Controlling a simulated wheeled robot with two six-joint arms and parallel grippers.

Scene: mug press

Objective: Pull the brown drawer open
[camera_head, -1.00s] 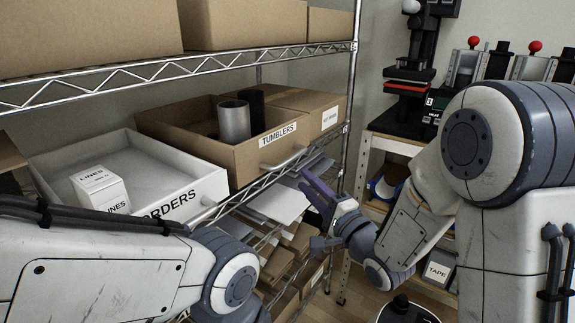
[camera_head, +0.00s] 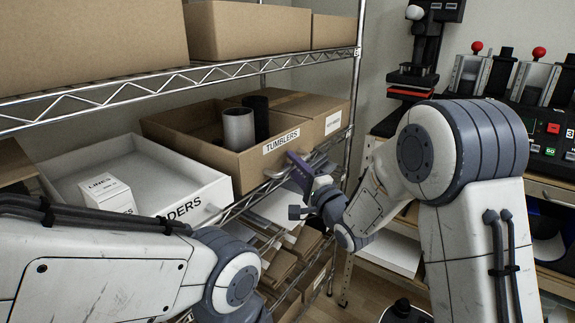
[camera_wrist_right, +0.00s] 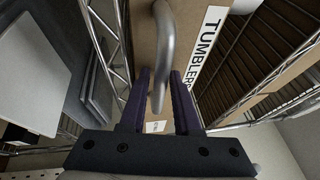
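The brown drawer (camera_head: 247,171) is an open-topped box on the middle shelf, with a TUMBLERS label and a silver bar handle on its front. A grey tumbler (camera_head: 239,130) and a black one (camera_head: 258,112) stand in it. My right gripper (camera_head: 294,168) is at the handle. In the right wrist view, the handle (camera_wrist_right: 162,45) runs between the two dark fingers of my right gripper (camera_wrist_right: 160,76), which are apart. A gap shows beside the handle. My left arm crosses the lower left; its gripper is out of view.
A white ORDERS drawer (camera_head: 204,196) with a white box (camera_head: 107,194) in it stands left of the brown drawer. Another brown box (camera_head: 332,121) is on its right. Wire shelf edges run above and below. A workbench with a press (camera_head: 412,80) stands at the right.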

